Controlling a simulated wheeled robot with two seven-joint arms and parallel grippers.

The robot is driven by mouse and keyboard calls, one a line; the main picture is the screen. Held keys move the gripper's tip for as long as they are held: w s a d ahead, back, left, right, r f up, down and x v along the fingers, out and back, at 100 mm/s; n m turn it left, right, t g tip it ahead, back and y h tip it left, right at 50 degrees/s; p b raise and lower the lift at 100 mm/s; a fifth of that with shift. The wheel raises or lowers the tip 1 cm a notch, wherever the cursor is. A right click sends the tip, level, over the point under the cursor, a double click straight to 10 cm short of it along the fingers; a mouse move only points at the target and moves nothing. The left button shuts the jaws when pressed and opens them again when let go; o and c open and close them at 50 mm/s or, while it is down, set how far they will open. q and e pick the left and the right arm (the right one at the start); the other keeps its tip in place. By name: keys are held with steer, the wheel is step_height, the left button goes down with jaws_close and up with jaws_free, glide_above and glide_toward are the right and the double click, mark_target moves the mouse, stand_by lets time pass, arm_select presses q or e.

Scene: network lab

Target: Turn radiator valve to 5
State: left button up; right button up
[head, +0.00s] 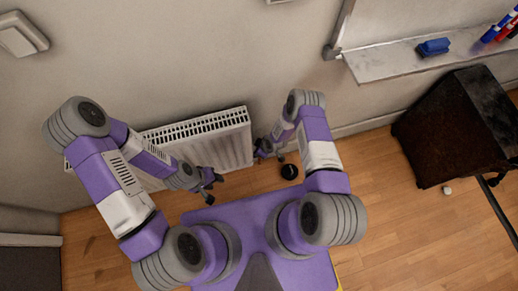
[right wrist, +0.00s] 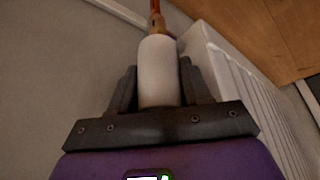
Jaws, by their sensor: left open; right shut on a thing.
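The white radiator (head: 228,148) stands against the wall in the head view, and its ribbed side shows in the right wrist view (right wrist: 240,85). The radiator valve (right wrist: 158,72) is a plain white cylinder beside the radiator's end, with a copper-coloured pipe beyond it. My right gripper (right wrist: 158,85) is shut on the valve, one dark finger on each side. No numbers or markings are visible on the valve. In the head view my right gripper (head: 266,149) is at the radiator's right end and covers the valve. My left gripper (head: 212,185) is open and empty in front of the radiator.
A small round black object (head: 289,171) lies on the wooden floor near my right gripper. A wall shelf (head: 390,62) holds a blue eraser (head: 433,47) and several markers. A dark cabinet (head: 450,130) stands at the right.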

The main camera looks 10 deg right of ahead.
steer(key=shift+s+a+f, duration=0.1)
steer(key=shift+s+a, duration=0.05)
steer(key=o, duration=1)
steer(key=shift+s+a, duration=0.15)
steer(key=shift+r+p, duration=0.4)
steer(key=shift+r, duration=0.15)
steer(key=p+v, duration=0.4)
steer(key=v, duration=0.3)
steer(key=shift+w+d+p, duration=0.2)
steer(key=shift+d+p, duration=0.15)
steer(key=shift+d, duration=0.1)
